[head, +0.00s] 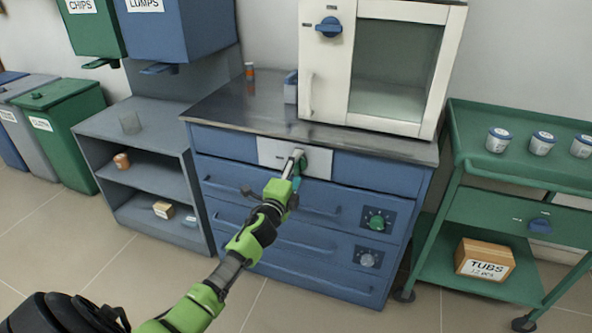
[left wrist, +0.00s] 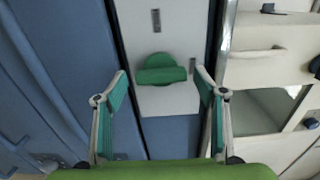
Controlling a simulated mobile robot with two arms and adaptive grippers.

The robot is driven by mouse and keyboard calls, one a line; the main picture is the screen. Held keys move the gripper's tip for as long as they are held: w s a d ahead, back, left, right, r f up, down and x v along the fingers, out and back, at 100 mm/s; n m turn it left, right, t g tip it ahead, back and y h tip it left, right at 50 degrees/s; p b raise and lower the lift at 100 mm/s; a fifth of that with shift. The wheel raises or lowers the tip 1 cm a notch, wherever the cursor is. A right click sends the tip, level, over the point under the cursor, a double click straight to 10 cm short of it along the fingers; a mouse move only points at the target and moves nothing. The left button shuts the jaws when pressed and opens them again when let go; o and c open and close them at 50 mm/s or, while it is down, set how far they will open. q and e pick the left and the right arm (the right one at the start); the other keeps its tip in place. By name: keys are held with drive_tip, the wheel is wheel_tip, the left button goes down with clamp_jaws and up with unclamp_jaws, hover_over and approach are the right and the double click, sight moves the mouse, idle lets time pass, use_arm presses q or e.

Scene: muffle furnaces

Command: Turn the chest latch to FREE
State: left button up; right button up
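The blue chest (head: 320,225) stands below a metal worktop. Its latch is a green knob (left wrist: 160,70) on a white plate (left wrist: 158,100) in the left wrist view; the knob's grip bar lies across that picture, roughly level. Two small dark marks show on the plate, one above the knob and one to its right, too small to read. In the head view the plate (head: 270,152) is at the chest's top edge, and my gripper partly covers the knob. My left gripper (head: 293,172) is open, with one finger on each side of the knob, apparently not touching it. My right gripper is out of view.
A white furnace (head: 325,75) with a blue knob (head: 328,27) stands on the worktop (head: 240,110). Lower on the chest are drawer handles and a green dial (head: 376,220). A green cart (head: 455,200) stands right, grey shelves (head: 150,178) left. Floor in front is clear.

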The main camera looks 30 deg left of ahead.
use_arm(q)
drive_tip(key=shift+s, duration=0.1)
drive_tip(key=v, duration=1.2)
idle(0.6)
